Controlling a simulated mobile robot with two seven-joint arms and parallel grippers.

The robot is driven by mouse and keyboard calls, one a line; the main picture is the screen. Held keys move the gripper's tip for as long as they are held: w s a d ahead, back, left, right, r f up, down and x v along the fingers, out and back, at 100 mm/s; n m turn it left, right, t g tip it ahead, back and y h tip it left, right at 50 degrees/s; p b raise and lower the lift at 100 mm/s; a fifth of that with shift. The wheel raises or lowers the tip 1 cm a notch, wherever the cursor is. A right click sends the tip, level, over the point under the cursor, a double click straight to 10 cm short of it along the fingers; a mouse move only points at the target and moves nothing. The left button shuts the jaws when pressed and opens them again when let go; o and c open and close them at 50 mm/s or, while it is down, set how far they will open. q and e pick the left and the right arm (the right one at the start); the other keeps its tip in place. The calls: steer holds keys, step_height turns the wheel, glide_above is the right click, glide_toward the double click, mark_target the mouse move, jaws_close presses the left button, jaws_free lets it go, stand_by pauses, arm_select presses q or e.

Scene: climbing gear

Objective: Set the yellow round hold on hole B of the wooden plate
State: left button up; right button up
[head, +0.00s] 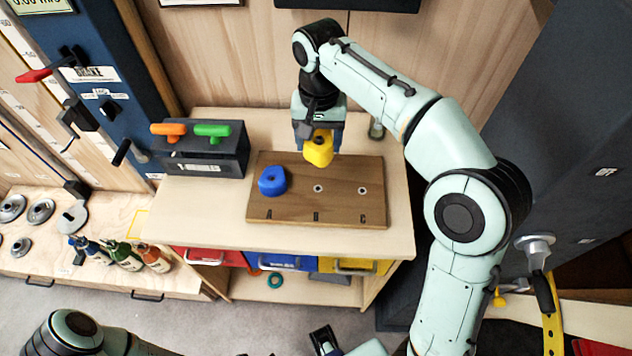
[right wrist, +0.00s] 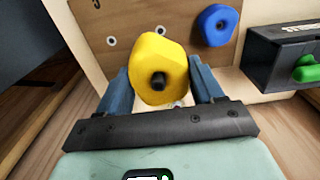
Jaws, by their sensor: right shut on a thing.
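The yellow round hold (head: 318,152) is in my right gripper (head: 318,135), which is shut on it near the back edge of the wooden plate (head: 290,210). In the right wrist view the yellow hold (right wrist: 158,62) sits between the two blue fingers, its dark centre facing the camera. It appears raised above the plate; the exact gap is unclear. Hole B (head: 318,188) is bare, in front of the hold. Hole C (head: 362,190) is bare too. A blue hold (head: 272,180) sits at A. My left gripper (head: 325,341) is partly cut off at the bottom edge.
A dark box (head: 205,165) with an orange and a green handle stands left of the plate. A small clear container (head: 376,130) stands behind the plate. Red, blue and yellow drawers (head: 355,266) are below the tabletop. Bottles (head: 125,256) stand on a lower bench at left.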

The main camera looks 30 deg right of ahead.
mark_target(318, 188)
arm_select(q)
steer(key=f+b, duration=0.1)
steer(key=s+f+b, duration=0.1)
steer(key=f, duration=0.1)
arm_select(e)
step_height(318, 188, down, 14)
steer(key=shift+r, duration=0.1)
arm_select(q)
steer(key=shift+f, duration=0.1)
arm_select(e)
steer(key=shift+w, duration=0.1)
steer(key=o, duration=1.2)
steer(key=shift+f+b, duration=0.25)
steer(key=shift+b, duration=0.05)
steer(key=shift+c, duration=0.2)
step_height(318, 188, up, 12)
steer(key=p, duration=0.2)
steer(key=shift+r+p, duration=0.2)
steer(key=shift+p, duration=0.15)
arm_select(q)
steer(key=r, duration=0.1)
steer(key=w+r, duration=0.1)
steer(key=shift+r, duration=0.3)
steer(key=shift+s, duration=0.2)
